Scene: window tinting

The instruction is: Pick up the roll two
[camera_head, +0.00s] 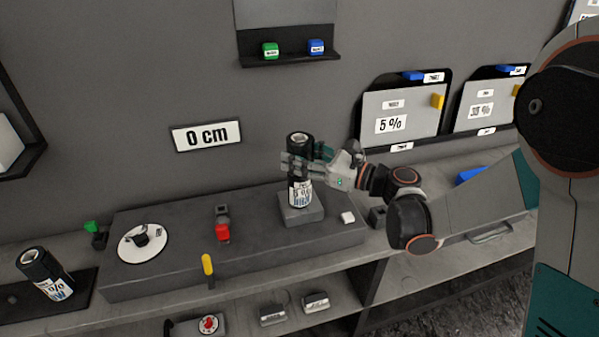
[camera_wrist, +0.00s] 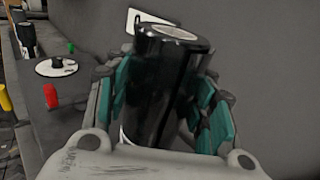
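A black roll with a white label (camera_head: 300,192) stands upright on a small grey block (camera_head: 301,214) on the raised bench; its label is partly covered and I cannot read a roll number. My gripper (camera_head: 301,164) reaches it from the right, with fingers around its upper half. In the wrist view the dark roll (camera_wrist: 160,90) fills the space between the teal finger pads (camera_wrist: 165,95), which appear to touch both sides. A second black roll with a white label (camera_head: 44,272) stands at the far left, also in the wrist view (camera_wrist: 26,40).
A "0 cm" sign (camera_head: 206,135) hangs on the wall behind. Panels including "5 %" (camera_head: 403,115) stand at the right.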

